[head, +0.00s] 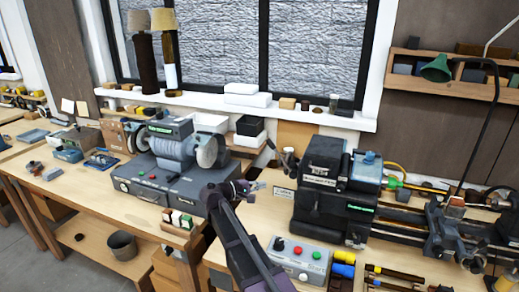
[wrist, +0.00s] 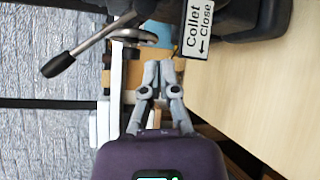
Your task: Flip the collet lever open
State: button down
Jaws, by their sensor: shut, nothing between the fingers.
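The collet lever (wrist: 88,47) is a metal rod with a black grip at its left end, in the upper left of the wrist view. It slants up to a round metal pivot by the dark machine (wrist: 250,22). A white label (wrist: 197,30) reading "Collet" and "Close" with an arrow is beside it. My gripper (wrist: 159,65) is shut and empty, below and right of the lever, apart from it in the picture.
A grey grinder (head: 172,150) on a toolbox stands left of my arm. A control box (head: 299,258) with red and green buttons sits at the front of the bench, right of my arm. The window sill (head: 250,110) with white boxes runs behind.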

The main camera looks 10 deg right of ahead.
jog(key=w+a+r+n+t+h, duration=0.1)
jog(key=w+a+r+t, duration=0.1)
jog(key=a, duration=0.3)
jog(key=w+a+r+n+t+h+b, duration=0.1)
jog(key=w+a+r+n+t+h, duration=0.1)
jog(key=a+r, duration=0.2)
jog(key=shift+w+a+r, duration=0.25)
jog(key=shift+a, duration=0.75)
jog(key=shift+d, duration=0.15)
jog(key=s+d+r+p+x, duration=0.1)
jog(key=p+x, duration=0.3)
jog(key=x, duration=0.8)
jog(key=shift+s+d+r, duration=0.25)
jog(key=shift+s+r, duration=0.15)
jog(key=shift+s, duration=0.1)
jog(key=shift+r+p, duration=0.15)
jog(key=shift+p, duration=0.25)
